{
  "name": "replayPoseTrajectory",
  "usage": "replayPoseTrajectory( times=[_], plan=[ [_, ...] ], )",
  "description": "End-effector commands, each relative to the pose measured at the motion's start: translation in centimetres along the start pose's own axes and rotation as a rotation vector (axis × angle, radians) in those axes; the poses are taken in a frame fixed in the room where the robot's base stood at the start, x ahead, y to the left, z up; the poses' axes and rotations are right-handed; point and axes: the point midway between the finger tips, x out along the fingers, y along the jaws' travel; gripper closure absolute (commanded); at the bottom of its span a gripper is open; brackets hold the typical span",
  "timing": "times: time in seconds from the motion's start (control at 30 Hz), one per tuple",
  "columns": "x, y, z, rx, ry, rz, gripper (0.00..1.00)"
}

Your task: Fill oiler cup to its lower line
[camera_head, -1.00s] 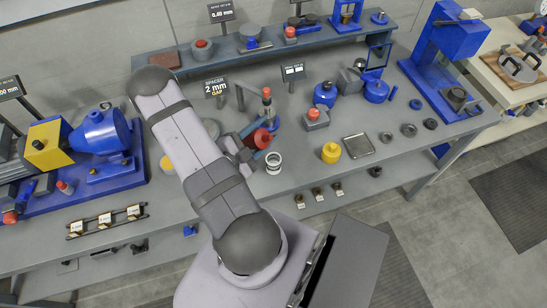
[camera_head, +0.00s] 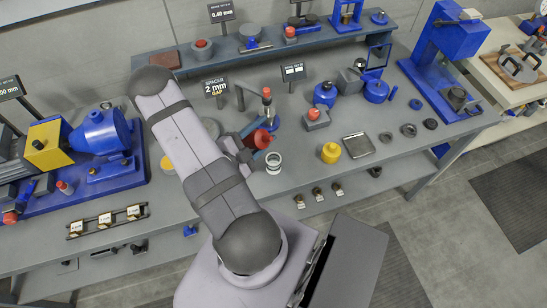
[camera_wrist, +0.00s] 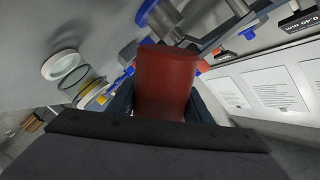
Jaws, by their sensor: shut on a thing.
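My gripper (camera_wrist: 165,88) is shut on a red cylindrical can (camera_wrist: 165,75), which fills the middle of the wrist view between the dark blue fingers. In the head view the red can (camera_head: 262,138) shows beside my arm, tilted. A small clear cup with a white rim (camera_head: 274,159), which looks like the oiler cup, stands on the bench just right of and in front of the can, apart from it. In the wrist view the clear cup (camera_wrist: 72,75) is at the left, with a yellowish band near one end. Its lines and the oil level are too small to read. The can's spout is not clearly visible.
A blue-based stand with a red-topped post (camera_head: 267,100) is close behind the can. A spacer sign (camera_head: 215,87) stands behind my arm. A yellow container (camera_head: 331,152) and a metal tray (camera_head: 358,146) lie to the right. The bench front near the cup is clear.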

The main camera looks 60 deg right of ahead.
Motion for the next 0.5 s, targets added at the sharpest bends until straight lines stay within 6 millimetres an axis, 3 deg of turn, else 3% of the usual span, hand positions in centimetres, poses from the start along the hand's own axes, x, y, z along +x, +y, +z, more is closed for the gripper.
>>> replayPoseTrajectory(
  times=[0.5],
  plan=[
    [0.0,-0.06,0.15,0.031,-0.005,-0.001,0.84]
  ],
)
